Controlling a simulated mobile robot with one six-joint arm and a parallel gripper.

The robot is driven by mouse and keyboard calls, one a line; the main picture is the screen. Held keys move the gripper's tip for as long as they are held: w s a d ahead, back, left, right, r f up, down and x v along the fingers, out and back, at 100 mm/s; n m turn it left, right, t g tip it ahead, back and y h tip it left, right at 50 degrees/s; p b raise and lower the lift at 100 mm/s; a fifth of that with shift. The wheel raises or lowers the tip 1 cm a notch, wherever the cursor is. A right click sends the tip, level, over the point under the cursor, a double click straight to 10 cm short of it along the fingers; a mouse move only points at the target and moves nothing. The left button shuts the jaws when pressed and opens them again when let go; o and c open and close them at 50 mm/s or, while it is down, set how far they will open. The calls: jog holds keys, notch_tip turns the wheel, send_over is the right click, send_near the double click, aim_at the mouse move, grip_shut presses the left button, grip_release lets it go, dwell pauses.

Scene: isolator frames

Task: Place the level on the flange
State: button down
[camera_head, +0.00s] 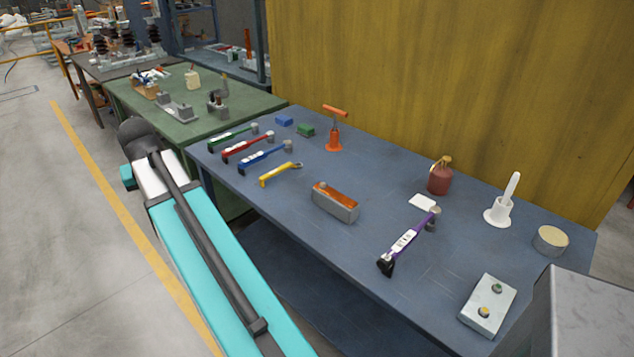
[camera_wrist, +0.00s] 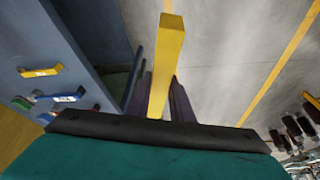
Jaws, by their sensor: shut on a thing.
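The level (camera_wrist: 168,42) shows in the wrist view as a long, straight yellow bar. My gripper (camera_wrist: 161,88) is shut on it, with dark fingers on either side. The bar sticks out beyond the fingers, above the grey floor. In the head view my teal arm reaches to the left of the blue table, and I cannot make out the fingers or the level there. I cannot tell for sure which thing is the flange. A round, tan-topped piece (camera_head: 550,241) lies at the right end of the blue table.
The blue table (camera_head: 300,240) holds several coloured wrenches, a grey block with an orange top (camera_head: 335,203), a red canister (camera_head: 439,177), a white stand (camera_head: 499,212) and a pale box (camera_head: 488,305). A green table (camera_head: 205,143) with metal parts stands beyond. Open floor lies left.

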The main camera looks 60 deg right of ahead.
jog(key=s+d+f+m+g+h, duration=0.15)
jog(key=s+d, duration=0.35)
jog(key=d, duration=0.5)
jog(key=s+d+m, duration=0.3)
jog(key=s+d, duration=0.2)
jog(key=d, duration=0.5)
jog(key=s+d+f+m+g, duration=0.1)
jog(key=s+d+m, duration=0.3)
jog(key=d, duration=0.6)
jog(key=s+d+m, duration=0.2)
jog(key=s+d, duration=0.4)
jog(key=s, duration=0.4)
jog(key=s+d+f+m+g, duration=0.1)
jog(key=s+d+m, duration=0.1)
jog(key=s+d, duration=0.5)
jog(key=s+d+f+m+g, duration=0.1)
jog(key=s+d+m, duration=0.1)
jog(key=s+d, duration=0.5)
jog(key=s, duration=0.5)
jog(key=shift+s+d+f+h+b, duration=0.2)
jog(key=shift+s+d+h+b, duration=0.05)
jog(key=shift+s+h+b, duration=0.1)
jog(key=shift+g, duration=0.25)
jog(key=shift+f+p, duration=0.75)
jog(key=shift+f, duration=2.4)
jog(key=shift+f, duration=0.1)
jog(key=shift+f+p, duration=0.5)
jog(key=shift+f, duration=1.3)
